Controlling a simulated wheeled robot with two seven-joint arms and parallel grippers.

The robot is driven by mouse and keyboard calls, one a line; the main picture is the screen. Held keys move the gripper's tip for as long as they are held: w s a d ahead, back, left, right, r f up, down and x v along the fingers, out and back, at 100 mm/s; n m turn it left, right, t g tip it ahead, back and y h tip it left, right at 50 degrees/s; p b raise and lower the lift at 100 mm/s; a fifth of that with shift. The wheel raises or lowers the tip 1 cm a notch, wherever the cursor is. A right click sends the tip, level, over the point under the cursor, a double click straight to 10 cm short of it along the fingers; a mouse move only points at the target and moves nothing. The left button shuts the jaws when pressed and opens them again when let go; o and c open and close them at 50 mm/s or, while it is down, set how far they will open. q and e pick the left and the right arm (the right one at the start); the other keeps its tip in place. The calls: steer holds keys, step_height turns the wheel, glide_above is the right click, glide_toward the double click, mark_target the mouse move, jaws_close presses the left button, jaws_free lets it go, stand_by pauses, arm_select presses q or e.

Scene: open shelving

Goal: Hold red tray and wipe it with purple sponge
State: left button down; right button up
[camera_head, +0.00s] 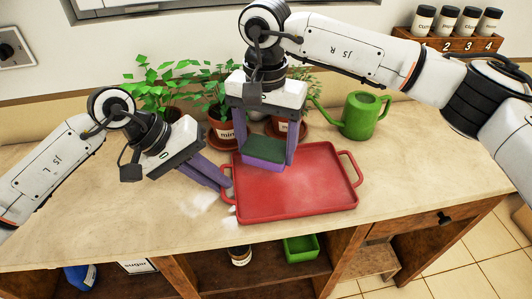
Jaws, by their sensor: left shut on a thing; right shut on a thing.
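The red tray (300,190) lies on the counter, with a handle at its left and right ends and whitish smudges on its surface. My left gripper (226,184) is shut on the tray's left handle. My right gripper (265,160) points down and is shut on the purple sponge (262,163), which has a dark green top. The sponge is at the tray's upper left part. Whether it touches the tray surface is hard to tell.
Potted herbs (222,130) stand behind the tray, and a green watering can (362,115) is at the back right. White powdery patches (203,203) lie on the counter left of the tray. The counter (440,180) is clear to the right. Shelves below hold a green bin (301,249).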

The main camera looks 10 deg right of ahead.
steer(key=shift+r, duration=1.2)
arm_select(q)
steer(key=c, duration=1.8)
jaws_free()
steer(key=v, duration=1.2)
steer(key=shift+r, duration=0.1)
steer(key=shift+s, duration=0.1)
arm_select(e)
steer(key=shift+s+f, duration=0.1)
